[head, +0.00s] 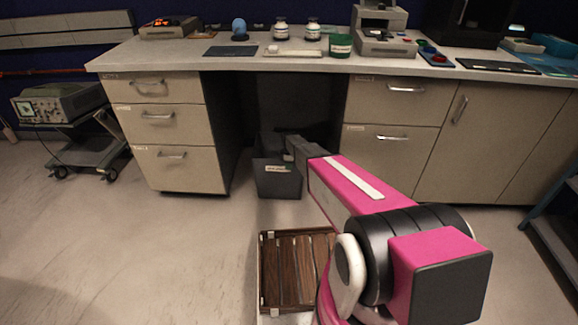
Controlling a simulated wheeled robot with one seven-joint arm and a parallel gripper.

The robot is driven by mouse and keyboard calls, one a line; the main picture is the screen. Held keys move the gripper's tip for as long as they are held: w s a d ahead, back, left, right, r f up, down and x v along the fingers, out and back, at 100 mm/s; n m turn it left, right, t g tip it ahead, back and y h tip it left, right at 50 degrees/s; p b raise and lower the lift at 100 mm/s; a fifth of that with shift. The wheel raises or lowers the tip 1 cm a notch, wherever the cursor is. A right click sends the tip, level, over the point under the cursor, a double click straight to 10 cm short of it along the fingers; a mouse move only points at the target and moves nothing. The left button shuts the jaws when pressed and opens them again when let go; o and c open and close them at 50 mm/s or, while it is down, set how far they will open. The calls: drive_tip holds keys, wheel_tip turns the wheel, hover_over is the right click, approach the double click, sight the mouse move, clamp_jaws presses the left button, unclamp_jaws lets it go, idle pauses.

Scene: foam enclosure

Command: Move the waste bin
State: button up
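The waste bin (280,184) is a dark grey, open-topped bin with a pale label on its front. It stands upright on the floor in the knee space under the workbench, beside the left drawer unit. My arm reaches forward to it, and my gripper (291,143) is at the right part of its rim. The fingers are dark against the dark bin, so I cannot tell whether they touch or grip the rim. My gripper hides part of the bin's upper right side.
The workbench (215,65) has a left drawer unit (170,165) and right cabinets (395,100) flanking the knee space. A brown slatted wooden tray (285,275) lies below my arm. A trolley (85,150) stands left. Floor at the left front is clear.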

wheel_tip(320, 180, up, 10)
drive_tip(key=shift+s, duration=0.2)
idle(0.4)
drive_tip(key=s+d+r+m, duration=0.3)
drive_tip(key=s+r+m, duration=0.2)
drive_tip(key=s, duration=0.7)
drive_tip(key=s+d+r+m, duration=0.3)
drive_tip(key=s+r+m, duration=0.3)
drive_tip(key=s, duration=0.7)
drive_tip(key=s+d+r+m, duration=0.3)
drive_tip(key=s+r+m, duration=0.2)
drive_tip(key=s, duration=0.7)
drive_tip(key=shift+s+r, duration=0.15)
